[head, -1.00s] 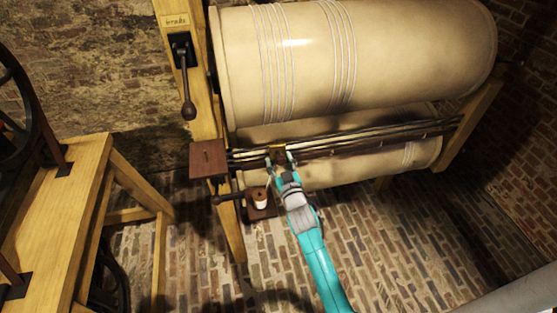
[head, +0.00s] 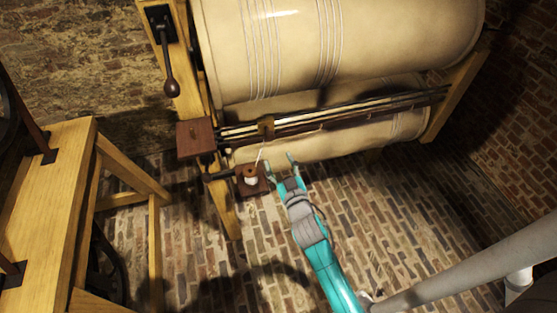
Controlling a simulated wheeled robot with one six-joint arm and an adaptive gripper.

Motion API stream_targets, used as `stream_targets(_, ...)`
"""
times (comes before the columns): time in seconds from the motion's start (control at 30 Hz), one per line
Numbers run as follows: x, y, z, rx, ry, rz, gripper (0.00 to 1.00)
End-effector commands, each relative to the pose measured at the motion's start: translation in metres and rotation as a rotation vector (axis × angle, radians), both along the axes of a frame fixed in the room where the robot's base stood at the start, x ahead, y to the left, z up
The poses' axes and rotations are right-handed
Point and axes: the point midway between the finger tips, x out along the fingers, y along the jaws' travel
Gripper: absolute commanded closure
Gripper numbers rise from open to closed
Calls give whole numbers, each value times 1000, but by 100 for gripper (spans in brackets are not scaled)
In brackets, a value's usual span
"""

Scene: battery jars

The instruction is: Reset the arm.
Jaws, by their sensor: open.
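My gripper (head: 280,163) is open and empty at the end of my teal arm (head: 325,265). It is in front of and below the dark rail (head: 340,113), to the right of a wooden spool with white thread (head: 251,177). The fingertips look apart from the block and the thread.
A large cream drum (head: 390,45) hangs in a wooden frame above a second roller (head: 400,128). A black lever (head: 170,80) and a brown box (head: 195,138) are at the frame's left. A wooden bench (head: 50,200) stands left.

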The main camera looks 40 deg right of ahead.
Motion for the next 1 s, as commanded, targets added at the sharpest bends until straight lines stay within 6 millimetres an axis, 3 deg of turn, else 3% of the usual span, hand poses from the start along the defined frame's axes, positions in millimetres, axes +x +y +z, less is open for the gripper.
stream_targets(0.4,0,0,0,0,1,0,40)
stream_targets(0.53,-11,6,-6,5,10,10,40)
stream_targets(0.67,-43,24,-20,20,32,40,40)
stream_targets(1.0,-162,77,-41,76,102,138,40)
